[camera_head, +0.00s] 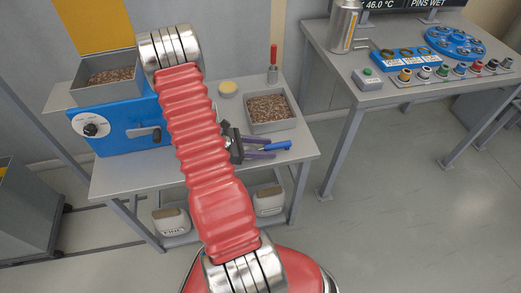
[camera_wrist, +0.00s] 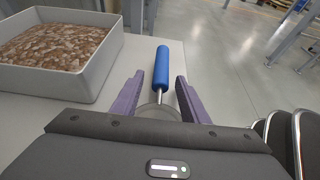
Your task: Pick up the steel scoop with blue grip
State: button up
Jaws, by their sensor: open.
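The steel scoop has a blue grip (camera_wrist: 162,66) that points away from my gripper in the wrist view. Its thin steel shank runs back to a rounded steel part, partly hidden by my gripper body. In the head view the blue grip (camera_head: 277,146) lies near the right front of the grey table. My gripper (camera_wrist: 160,78) is open, with one purple finger on each side of the scoop and visible gaps to it. In the head view my gripper (camera_head: 271,149) is low over the table; I cannot tell its exact height.
A grey tray of grain (camera_head: 270,110) sits close behind the scoop, left in the wrist view (camera_wrist: 88,75). A red-handled tool (camera_head: 273,65) and a yellow-topped round item (camera_head: 227,88) stand farther back. A blue machine (camera_head: 120,124) occupies the table's left.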

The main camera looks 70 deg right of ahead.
jog(key=shift+c, duration=0.2)
dwell(0.3)
grip_shut()
